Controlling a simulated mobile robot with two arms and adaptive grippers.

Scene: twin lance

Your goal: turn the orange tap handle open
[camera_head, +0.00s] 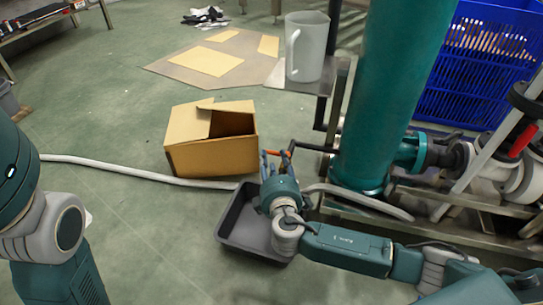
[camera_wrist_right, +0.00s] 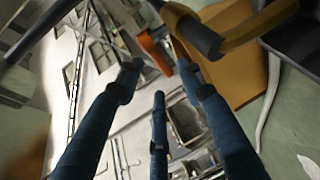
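The orange tap handle (camera_head: 274,152) is a small bar near the end of a dark pipe (camera_head: 315,147) that juts left from the green column (camera_head: 395,80). My right gripper (camera_head: 272,162) is at the handle, its fingers partly overlapping it. In the right wrist view the handle (camera_wrist_right: 155,52) shows just beyond the gap between the outer blue fingertips (camera_wrist_right: 158,72). The fingers are spread, with nothing clearly clamped between them; I cannot tell whether any touches the handle. My left arm shows at the left edge of the head view, its gripper outside the picture.
A dark grey tray (camera_head: 240,225) lies on the floor below my right gripper. An open cardboard box (camera_head: 212,155) stands behind it to the left. A white jug (camera_head: 306,48) stands on a small shelf beside the column. A pale hose (camera_head: 120,170) crosses the floor.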

